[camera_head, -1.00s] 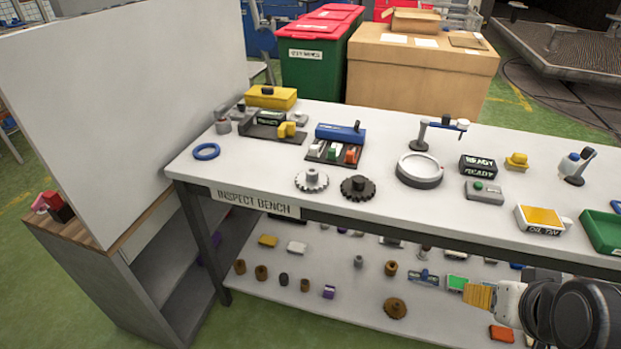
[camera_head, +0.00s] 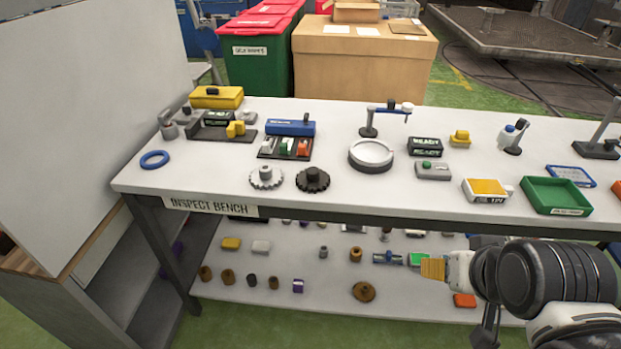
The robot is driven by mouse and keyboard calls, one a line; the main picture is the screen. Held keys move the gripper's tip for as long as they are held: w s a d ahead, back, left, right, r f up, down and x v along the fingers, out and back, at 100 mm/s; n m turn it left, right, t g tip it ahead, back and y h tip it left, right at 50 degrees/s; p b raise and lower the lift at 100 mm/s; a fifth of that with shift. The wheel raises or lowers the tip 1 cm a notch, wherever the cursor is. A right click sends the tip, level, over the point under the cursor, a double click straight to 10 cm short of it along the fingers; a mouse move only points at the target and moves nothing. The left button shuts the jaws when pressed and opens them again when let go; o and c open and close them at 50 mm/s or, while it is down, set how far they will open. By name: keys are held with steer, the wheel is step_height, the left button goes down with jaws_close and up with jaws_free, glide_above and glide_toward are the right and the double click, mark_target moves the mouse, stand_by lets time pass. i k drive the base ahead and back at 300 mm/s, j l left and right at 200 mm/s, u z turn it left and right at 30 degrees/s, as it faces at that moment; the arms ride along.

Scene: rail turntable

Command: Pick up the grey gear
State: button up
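The grey gear (camera_head: 266,177) lies flat near the front edge of the white inspect bench (camera_head: 430,190), left of a black gear (camera_head: 313,180). The two gears lie close side by side. My gripper (camera_head: 433,269) shows at the lower right, in front of the bench and below its top, well right of the grey gear. Its yellowish end points left. I cannot tell from this view whether its fingers are open or shut. The grey gear is fully in view, with nothing on it.
A blue ring (camera_head: 154,159) lies at the bench's left end. A blue tool with small blocks (camera_head: 285,147) stands behind the gears, and a round dish (camera_head: 371,156) is to their right. A green tray (camera_head: 556,196) is farther right. The lower shelf (camera_head: 325,297) holds several small parts.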

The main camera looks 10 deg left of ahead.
mark_target(267, 177)
steer(key=i+l+u, duration=0.1)
steer(key=u, duration=0.3)
steer(key=l+u, duration=0.1)
steer(key=u, duration=0.3)
steer(key=i+l+u, duration=0.1)
steer(key=u, duration=0.3)
